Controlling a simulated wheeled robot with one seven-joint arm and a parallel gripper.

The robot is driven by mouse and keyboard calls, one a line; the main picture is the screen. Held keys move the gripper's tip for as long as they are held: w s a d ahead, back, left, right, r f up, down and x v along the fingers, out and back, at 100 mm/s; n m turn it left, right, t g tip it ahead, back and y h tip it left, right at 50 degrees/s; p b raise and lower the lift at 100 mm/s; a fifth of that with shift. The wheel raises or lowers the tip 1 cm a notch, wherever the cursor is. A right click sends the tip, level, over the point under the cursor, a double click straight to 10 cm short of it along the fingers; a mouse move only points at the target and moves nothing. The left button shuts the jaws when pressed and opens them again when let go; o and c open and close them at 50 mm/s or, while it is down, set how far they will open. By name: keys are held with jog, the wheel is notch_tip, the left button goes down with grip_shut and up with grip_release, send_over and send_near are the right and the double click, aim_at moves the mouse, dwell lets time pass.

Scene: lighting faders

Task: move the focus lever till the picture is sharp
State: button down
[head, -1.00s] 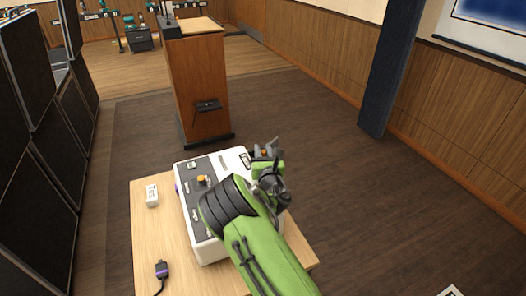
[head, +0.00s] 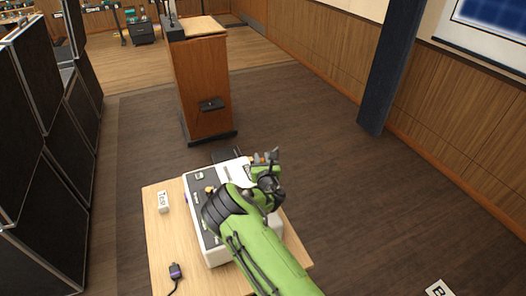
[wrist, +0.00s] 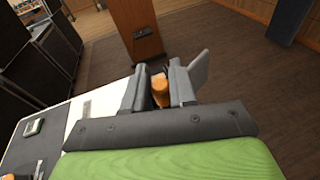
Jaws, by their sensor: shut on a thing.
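A white box-shaped device (head: 219,256) with a grey control panel stands on the light wooden table. The orange-tipped focus lever (wrist: 160,90) is between my gripper's fingers (wrist: 159,88) in the wrist view, which are shut on it. In the head view my gripper (head: 266,158) is over the device's far right side, and the arm hides much of the panel. The picture on the wall screen (head: 490,22) is at the top right, partly cut off. It is blue with faint lighter grid lines.
A second orange knob (head: 209,190) is on the panel. A small white block (head: 163,201) and a dark plug with purple (head: 175,271) lie on the table (head: 207,284). A wooden lectern (head: 203,90) stands beyond, and a dark column (head: 390,70) at right.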

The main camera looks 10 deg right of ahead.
jog(key=shift+w+r+p, duration=0.1)
jog(key=shift+w+p, duration=0.2)
jog(key=shift+p, duration=0.25)
jog(key=c, duration=1)
grip_release()
jog(key=shift+s, duration=0.1)
jog(key=b+v, duration=0.6)
jog(key=v, duration=0.9)
jog(key=shift+b, duration=0.35)
jog(key=shift+s+r, duration=0.25)
jog(key=shift+s, duration=0.05)
